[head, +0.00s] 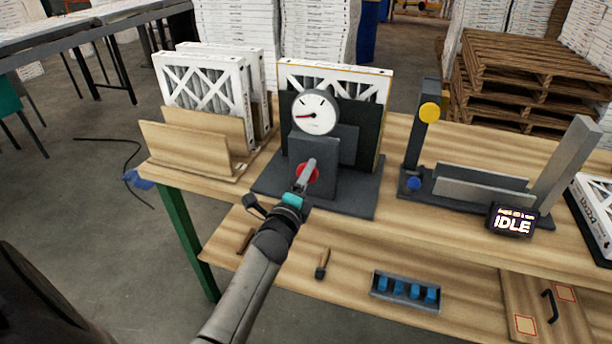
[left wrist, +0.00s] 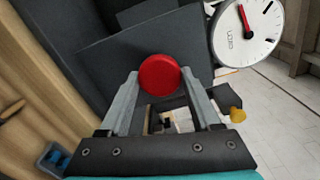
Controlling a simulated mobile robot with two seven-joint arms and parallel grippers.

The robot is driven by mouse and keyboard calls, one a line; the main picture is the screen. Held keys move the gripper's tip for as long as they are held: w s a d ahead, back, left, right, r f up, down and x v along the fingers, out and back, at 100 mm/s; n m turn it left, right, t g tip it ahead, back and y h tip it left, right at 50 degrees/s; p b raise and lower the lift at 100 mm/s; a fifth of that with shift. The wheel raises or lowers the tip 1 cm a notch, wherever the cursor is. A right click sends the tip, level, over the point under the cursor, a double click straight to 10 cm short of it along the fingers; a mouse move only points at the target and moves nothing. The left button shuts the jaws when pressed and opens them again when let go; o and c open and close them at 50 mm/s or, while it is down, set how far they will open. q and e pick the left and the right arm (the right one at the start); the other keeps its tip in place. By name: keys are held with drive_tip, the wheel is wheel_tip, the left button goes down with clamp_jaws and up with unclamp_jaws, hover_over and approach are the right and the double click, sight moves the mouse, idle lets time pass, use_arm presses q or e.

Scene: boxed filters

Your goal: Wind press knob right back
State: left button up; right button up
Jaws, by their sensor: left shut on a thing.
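The press (head: 315,150) is a dark grey block on a flat dark base on the bench, with a round white dial (head: 315,112) on top. The dial's red needle also shows in the left wrist view (left wrist: 248,25). The red knob (head: 308,172) sits on the front of the press. My left gripper (head: 305,180) reaches it from below and in front. In the left wrist view the knob (left wrist: 160,74) lies between the two fingertips, which are shut on it. My right gripper is in neither view.
White-framed filters (head: 205,85) stand in a wooden rack left of the press. A fixture with a yellow disc (head: 429,112) and an IDLE display (head: 512,222) stands to the right. A lower shelf holds a brush (head: 322,264) and a tray of blue pieces (head: 405,291).

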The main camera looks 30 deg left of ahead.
use_arm(q)
drive_tip(key=n+p, duration=0.2)
drive_tip(key=n, duration=1.3)
drive_tip(key=n+p, duration=0.3)
drive_tip(key=n, duration=1.2)
drive_tip(key=shift+a+r+p, duration=0.15)
drive_tip(key=shift+a+p, duration=0.05)
drive_tip(key=shift+p, duration=0.1)
drive_tip(key=shift+n, duration=1.9)
drive_tip(key=shift+b, duration=0.3)
drive_tip(key=o, duration=1.3)
drive_tip(key=shift+o, duration=0.2)
drive_tip(key=shift+s, duration=0.1)
